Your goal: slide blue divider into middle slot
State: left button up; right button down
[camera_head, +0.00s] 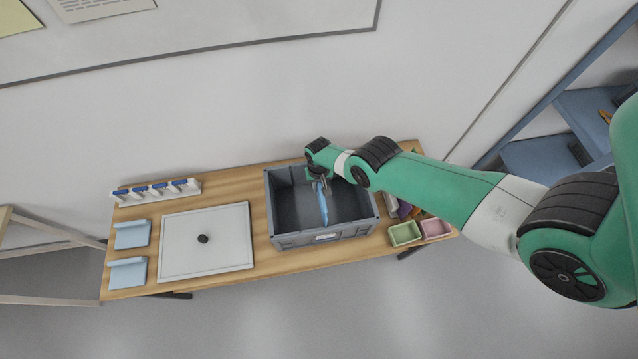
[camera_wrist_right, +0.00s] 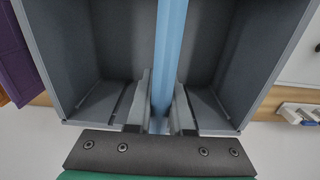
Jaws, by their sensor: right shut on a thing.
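A thin blue divider (camera_head: 321,203) stands inside the grey crate (camera_head: 305,240), near the middle of its width. My right gripper (camera_head: 324,184) reaches into the crate from above and is shut on the divider near the back wall. In the right wrist view, the blue divider (camera_wrist_right: 169,50) runs between the two fingers (camera_wrist_right: 160,120), with crate space on both sides. The slots are not clear to see, so I cannot tell whether the divider sits in one. My left gripper is not in view.
A flat white lid (camera_head: 205,242) with a dark knob lies left of the crate. Two light blue pieces (camera_head: 127,272) and a white rack (camera_head: 155,192) are further left. Green (camera_head: 404,234) and pink (camera_head: 436,229) trays stand right of the crate, near the table's edge.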

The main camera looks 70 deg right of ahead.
jog(key=shift+f+b, duration=1.8)
jog(key=shift+f, duration=0.15)
jog(key=shift+f, duration=0.15)
notch_tip(320, 180, down, 9)
jog(key=b, duration=0.9)
jog(key=shift+r, duration=0.2)
jog(key=c, duration=0.7)
grip_release()
notch_tip(320, 180, up, 12)
jog(key=p, duration=1.2)
jog(key=shift+f, duration=0.1)
jog(key=shift+f, duration=0.1)
